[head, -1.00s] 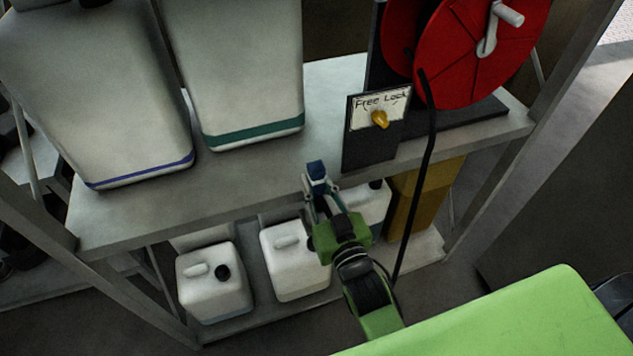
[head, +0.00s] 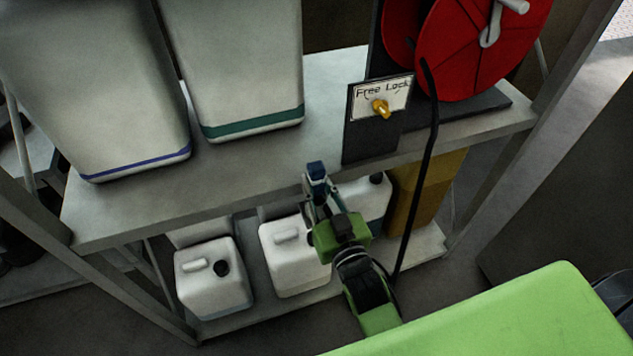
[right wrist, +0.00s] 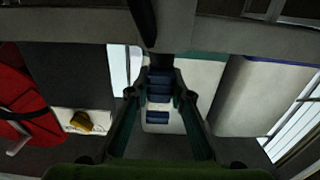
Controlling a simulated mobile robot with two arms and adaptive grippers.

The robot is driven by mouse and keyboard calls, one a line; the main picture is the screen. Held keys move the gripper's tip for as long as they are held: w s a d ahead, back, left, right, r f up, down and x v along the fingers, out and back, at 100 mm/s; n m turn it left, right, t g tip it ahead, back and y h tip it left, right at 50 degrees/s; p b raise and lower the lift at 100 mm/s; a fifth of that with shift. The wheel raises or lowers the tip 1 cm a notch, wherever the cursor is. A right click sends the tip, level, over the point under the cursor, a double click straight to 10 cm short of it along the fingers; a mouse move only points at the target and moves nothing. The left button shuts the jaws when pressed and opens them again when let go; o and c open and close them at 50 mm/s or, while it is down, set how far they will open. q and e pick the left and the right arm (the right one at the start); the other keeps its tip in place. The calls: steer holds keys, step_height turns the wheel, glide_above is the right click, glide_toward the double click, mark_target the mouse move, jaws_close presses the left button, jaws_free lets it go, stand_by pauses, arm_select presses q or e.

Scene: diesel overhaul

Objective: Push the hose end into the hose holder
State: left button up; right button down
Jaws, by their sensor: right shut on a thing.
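My right gripper (head: 316,172) is at the front edge of the shelf, left of the reel's panel. It is shut on the hose end, which its blue fingertips largely hide; the fingertips also show in the right wrist view (right wrist: 160,95). The black hose (head: 430,150) hangs from the red reel, passes in front of the shelf and goes down behind my right arm. In the right wrist view a dark piece of hose (right wrist: 145,22) runs from the fingertips to the top edge. I cannot make out the hose holder. My left gripper is not in view.
The red reel (head: 480,55) stands at the shelf's right. Its panel reads "Free Lock" and has a yellow knob (head: 381,108). Large white canisters (head: 245,60) stand at left on the shelf (head: 250,170). Smaller white canisters (head: 213,280) and a yellow container (head: 425,190) stand below.

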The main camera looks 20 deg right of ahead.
steer(key=shift+f+b, duration=0.4)
steer(key=shift+f, duration=0.15)
steer(key=shift+f, duration=0.15)
